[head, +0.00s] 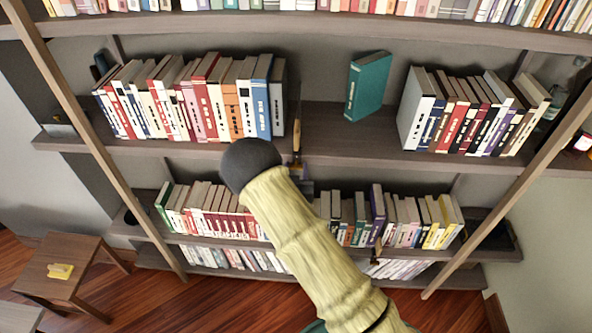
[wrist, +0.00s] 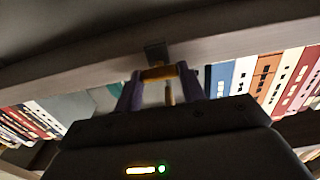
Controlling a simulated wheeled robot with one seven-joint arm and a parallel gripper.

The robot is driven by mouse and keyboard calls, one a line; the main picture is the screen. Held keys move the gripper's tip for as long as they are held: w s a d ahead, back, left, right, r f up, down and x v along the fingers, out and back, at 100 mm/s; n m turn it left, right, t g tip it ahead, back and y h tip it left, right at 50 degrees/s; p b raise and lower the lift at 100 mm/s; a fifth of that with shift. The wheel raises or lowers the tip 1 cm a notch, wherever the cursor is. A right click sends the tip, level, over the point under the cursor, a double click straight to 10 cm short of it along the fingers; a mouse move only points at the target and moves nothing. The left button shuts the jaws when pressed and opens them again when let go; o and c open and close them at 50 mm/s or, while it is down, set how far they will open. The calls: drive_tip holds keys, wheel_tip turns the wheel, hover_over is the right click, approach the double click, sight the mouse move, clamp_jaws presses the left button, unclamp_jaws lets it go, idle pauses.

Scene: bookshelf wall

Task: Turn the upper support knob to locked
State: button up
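The upper support knob (wrist: 158,73) is a brass-coloured bar below a small dark bracket (wrist: 155,52) on the shelf's edge. My gripper (wrist: 160,74) has its two purple fingers at the two ends of the knob, and the knob fills the gap between the fingertips. In the head view, a brass part (head: 297,143) shows at the middle shelf's front edge, just right of my dark wrist. My arm hides much of the gripper there. The knob's lock marking, if any, does not show.
Books (head: 200,100) stand at left and more (head: 470,110) at right of the middle shelf. A teal book (head: 368,85) leans alone between them. Slanted wooden posts (head: 90,130) flank the shelves. A small wooden table (head: 75,260) stands at lower left.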

drive_tip(key=shift+f+m+b, duration=0.1)
drive_tip(key=shift+m+b, duration=0.3)
drive_tip(key=shift+b, duration=0.45)
drive_tip(key=shift+c, duration=0.4)
drive_tip(key=m+b, duration=1)
drive_tip(key=b, duration=0.6)
drive_tip(key=shift+d+b, duration=0.2)
drive_tip(key=shift+b, duration=0.15)
drive_tip(key=o, duration=1)
